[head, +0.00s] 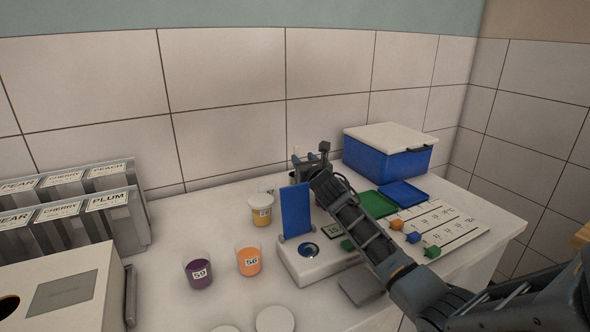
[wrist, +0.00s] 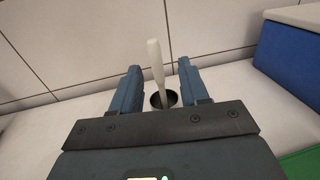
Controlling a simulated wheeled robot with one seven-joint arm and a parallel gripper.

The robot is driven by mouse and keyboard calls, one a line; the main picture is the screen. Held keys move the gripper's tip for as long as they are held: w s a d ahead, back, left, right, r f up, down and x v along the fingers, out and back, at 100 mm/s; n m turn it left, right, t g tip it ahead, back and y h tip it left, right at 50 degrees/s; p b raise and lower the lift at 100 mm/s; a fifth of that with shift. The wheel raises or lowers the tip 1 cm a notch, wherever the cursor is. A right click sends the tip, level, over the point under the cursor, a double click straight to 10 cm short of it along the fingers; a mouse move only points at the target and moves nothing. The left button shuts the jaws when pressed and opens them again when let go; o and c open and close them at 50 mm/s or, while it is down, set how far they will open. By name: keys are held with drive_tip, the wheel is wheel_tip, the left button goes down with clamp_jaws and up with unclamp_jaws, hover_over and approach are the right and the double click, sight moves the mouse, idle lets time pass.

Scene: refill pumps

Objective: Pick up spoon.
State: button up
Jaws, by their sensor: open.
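A pale spoon (wrist: 156,66) stands nearly upright in a dark, round-mouthed holder (wrist: 170,99) in the wrist view; its lower end is hidden inside the holder. My gripper (wrist: 158,72) is open, with one finger on each side of the spoon's handle, and I see no contact. In the head view my gripper (head: 309,165) is at the back of the counter near the wall, and it and my arm mostly hide the holder there.
A blue box with a white lid (head: 392,165) stands right of my gripper. A blue upright panel on a white scale (head: 296,210) stands in front. Cups with purple (head: 199,272), orange (head: 249,262) and yellow contents (head: 262,216) stand left. Green (head: 377,204) and blue trays (head: 404,194) lie right.

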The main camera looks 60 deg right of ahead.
sight(297, 154)
drive_tip(key=shift+a+b+x, duration=0.2)
drive_tip(key=shift+b+x, duration=0.15)
drive_tip(key=shift+x, duration=2.55)
drive_tip(key=shift+w+r, duration=0.1)
drive_tip(key=shift+w, duration=0.05)
drive_tip(key=shift+c, duration=0.3)
clamp_jaws()
